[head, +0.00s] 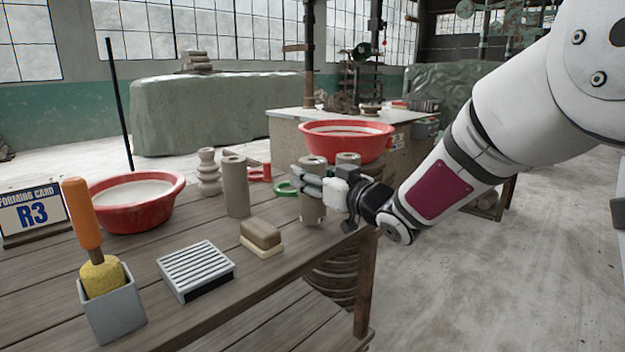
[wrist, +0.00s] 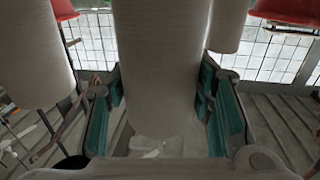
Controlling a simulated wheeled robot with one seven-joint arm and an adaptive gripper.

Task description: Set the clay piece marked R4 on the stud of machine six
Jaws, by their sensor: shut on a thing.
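My gripper (head: 312,186) is shut on a grey-beige clay cylinder (head: 312,212) near the right end of the wooden table. In the wrist view the same cylinder (wrist: 162,70) stands between the two teal-padded fingers (wrist: 165,108). I cannot tell whether its base touches the table. Another clay cylinder (head: 235,188) stands to its left and one more (head: 348,158) shows behind my gripper. A ridged clay piece (head: 208,172) stands farther left. No R4 mark can be read on any piece. I cannot make out a machine numbered six or its stud.
A forming card (head: 32,212) reading R3 stands at the left. Open floor (head: 480,290) lies right.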

